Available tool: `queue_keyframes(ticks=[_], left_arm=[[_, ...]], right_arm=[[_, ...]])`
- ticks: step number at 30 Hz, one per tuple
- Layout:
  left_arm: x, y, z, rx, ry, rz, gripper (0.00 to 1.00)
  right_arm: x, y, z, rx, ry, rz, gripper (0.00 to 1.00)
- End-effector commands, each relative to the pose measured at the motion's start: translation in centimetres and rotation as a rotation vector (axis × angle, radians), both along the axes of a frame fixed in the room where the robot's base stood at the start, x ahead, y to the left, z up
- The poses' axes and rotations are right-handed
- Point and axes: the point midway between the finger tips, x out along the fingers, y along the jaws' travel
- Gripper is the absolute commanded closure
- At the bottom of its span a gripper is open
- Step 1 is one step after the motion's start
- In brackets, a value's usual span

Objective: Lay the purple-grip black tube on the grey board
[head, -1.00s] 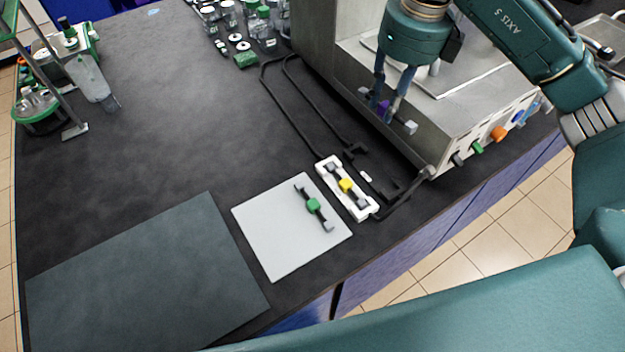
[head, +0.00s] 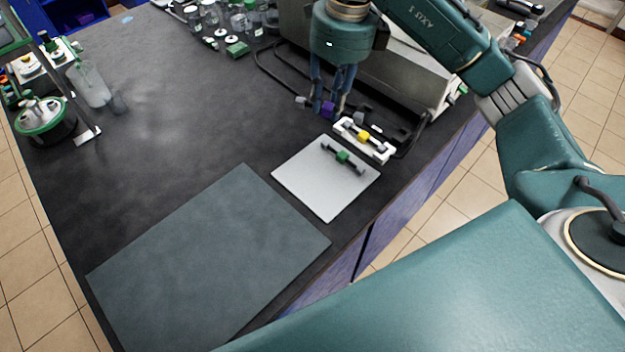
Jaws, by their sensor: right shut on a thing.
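The purple-grip black tube (head: 328,107) is held in my right gripper (head: 326,112), whose fingers are shut on its purple grip. Grey end pieces stick out on both sides of the fingers; much of the black part is hidden or blends with the dark bench. The gripper is beyond the light grey board (head: 305,190), up and left of the white holder. On that board lies a similar black tube with a green grip (head: 343,157), near its far right side. My left gripper is not in view.
A white holder (head: 378,149) with a yellow-grip tube (head: 364,137) stands next to the board. A large dark slate mat (head: 210,260) lies to the left. The grey metal instrument (head: 400,75) is behind. The board's near left part is bare.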

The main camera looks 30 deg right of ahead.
Motion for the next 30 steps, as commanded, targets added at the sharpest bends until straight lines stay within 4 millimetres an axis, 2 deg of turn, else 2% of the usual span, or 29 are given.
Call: queue_keyframes(ticks=[5,9,18,26,30], left_arm=[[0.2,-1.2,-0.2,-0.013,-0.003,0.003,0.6],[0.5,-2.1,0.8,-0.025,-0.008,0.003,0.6],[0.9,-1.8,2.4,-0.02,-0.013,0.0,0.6],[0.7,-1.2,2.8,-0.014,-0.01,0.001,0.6],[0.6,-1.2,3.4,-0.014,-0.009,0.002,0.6]], right_arm=[[-0.2,0.1,-3.3,0.003,0.009,0.005,0.95],[-0.3,0.0,-6.7,-0.001,0.011,0.003,0.95],[-0.2,0.0,-13.8,0.001,0.006,0.004,0.95],[-0.1,0.0,-16.3,0.0,0.004,0.002,0.95],[-0.1,0.0,-18.5,0.002,0.006,0.003,0.95]])
